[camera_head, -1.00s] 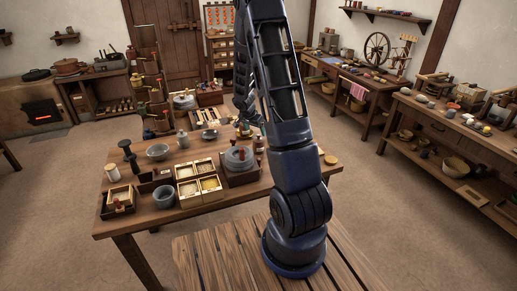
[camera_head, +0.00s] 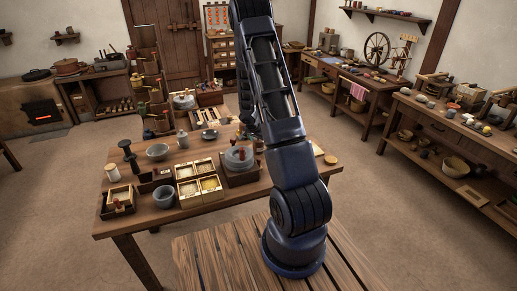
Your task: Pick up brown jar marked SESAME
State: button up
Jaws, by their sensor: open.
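My gripper (camera_head: 252,131) hangs at the lower end of my wrist, over the back right part of the main table, and is mostly hidden behind my own arm. It is open, and I see nothing held in it. Small brown and reddish jars or stoppered vessels (camera_head: 259,146) stand near it, beside the grey stone quern (camera_head: 239,157). No marking can be read at this size, so I cannot tell which one is the SESAME jar. My arm covers part of the table's right side.
A round wooden lid (camera_head: 331,159) lies at the right end. The front right tabletop is clear.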

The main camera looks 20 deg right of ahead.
jog(key=shift+x, duration=0.75)
jog(key=c, duration=1.3)
jog(key=shift+r, duration=0.1)
